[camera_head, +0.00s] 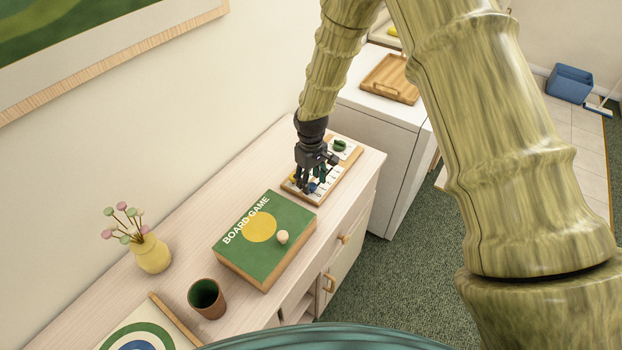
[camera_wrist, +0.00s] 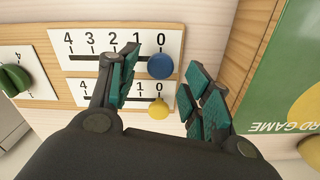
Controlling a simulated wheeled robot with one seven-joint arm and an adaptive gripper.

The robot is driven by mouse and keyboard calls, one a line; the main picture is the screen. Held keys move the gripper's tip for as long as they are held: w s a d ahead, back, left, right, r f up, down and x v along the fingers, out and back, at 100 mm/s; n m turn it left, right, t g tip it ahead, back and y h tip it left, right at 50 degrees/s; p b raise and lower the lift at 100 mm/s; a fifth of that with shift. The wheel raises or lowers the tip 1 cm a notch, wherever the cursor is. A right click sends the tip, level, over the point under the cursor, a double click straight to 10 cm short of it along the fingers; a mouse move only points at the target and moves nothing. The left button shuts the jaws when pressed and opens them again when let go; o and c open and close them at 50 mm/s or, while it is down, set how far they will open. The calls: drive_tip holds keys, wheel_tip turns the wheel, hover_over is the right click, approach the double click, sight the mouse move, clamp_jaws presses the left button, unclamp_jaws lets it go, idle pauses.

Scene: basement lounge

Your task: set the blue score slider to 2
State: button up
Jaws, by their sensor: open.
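The score board (camera_wrist: 180,72) lies on the cabinet top, with two white scales numbered 4 to 0. The blue score slider (camera_wrist: 160,66) is a round knob on the upper scale, in line with the 0. In the head view the blue slider (camera_head: 311,187) is partly covered by my fingers. A yellow slider (camera_wrist: 158,109) sits at 0 on the lower scale. My gripper (camera_wrist: 162,62) is open over the board, and the blue slider shows between its two fingertips. I cannot tell whether a finger touches it. My gripper (camera_head: 312,182) points downward in the head view.
A green knob (camera_wrist: 15,79) sits on a separate plate beside the scales. The green board game box (camera_head: 235,248) lies close to the board. A brown cup (camera_head: 206,298) and a yellow vase (camera_head: 152,254) stand farther along the cabinet. The wall runs behind.

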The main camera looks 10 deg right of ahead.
drive_tip(key=shift+d+f, duration=0.1)
drive_tip(key=shift+f, duration=0.4)
clamp_jaws()
drive_tip(key=w+d+b, duration=0.1)
drive_tip(key=w+d, duration=0.3)
drive_tip(key=shift+w+d, duration=0.15)
unclamp_jaws()
drive_tip(key=shift+r, duration=0.1)
